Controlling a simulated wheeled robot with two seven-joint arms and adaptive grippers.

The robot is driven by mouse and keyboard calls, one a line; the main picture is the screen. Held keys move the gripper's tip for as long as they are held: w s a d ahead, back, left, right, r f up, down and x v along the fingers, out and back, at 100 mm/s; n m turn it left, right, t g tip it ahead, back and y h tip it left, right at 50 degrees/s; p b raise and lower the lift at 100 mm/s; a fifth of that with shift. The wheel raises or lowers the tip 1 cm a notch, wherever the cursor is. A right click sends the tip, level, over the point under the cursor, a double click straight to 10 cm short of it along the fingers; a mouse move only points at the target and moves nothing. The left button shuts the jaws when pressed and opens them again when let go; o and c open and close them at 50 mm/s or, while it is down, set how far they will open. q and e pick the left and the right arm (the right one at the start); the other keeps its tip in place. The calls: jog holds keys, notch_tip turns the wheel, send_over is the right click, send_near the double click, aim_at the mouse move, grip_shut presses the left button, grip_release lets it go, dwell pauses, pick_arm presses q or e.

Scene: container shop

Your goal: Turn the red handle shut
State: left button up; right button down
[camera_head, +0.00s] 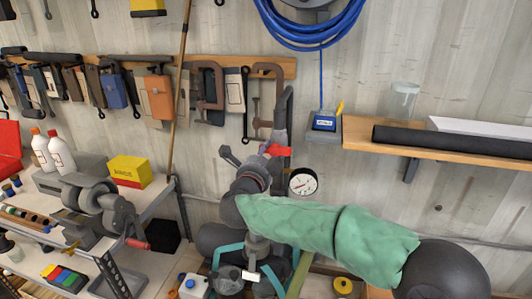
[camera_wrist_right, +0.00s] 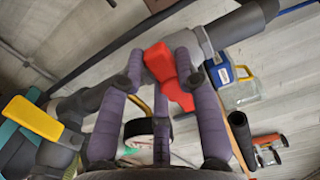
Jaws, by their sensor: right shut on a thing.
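The red handle (camera_head: 276,150) sits on a dark grey pipe (camera_head: 284,112) against the wall, above a round white gauge. My right gripper (camera_head: 260,163) is at the handle, its arm coming in from the lower right. In the right wrist view the red handle (camera_wrist_right: 168,70) lies between the purple-grey fingers of my right gripper (camera_wrist_right: 160,76), which is shut on it. The fingers cover part of the handle. The grey pipe passes behind it in the wrist view (camera_wrist_right: 222,32). I see no left gripper.
The gauge (camera_head: 303,181) hangs close beside my right wrist. A wooden shelf (camera_head: 353,140) with a dark roll (camera_head: 450,142) stands out at right. Clamps hang on a rail (camera_head: 225,64) above. A workbench with a grinder (camera_head: 100,200) and a yellow box (camera_head: 130,170) stands at left.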

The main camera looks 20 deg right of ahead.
jog(key=shift+f, duration=0.1)
jog(key=c, duration=0.9)
grip_release()
jog(key=shift+a, duration=0.1)
jog(key=v, duration=1.2)
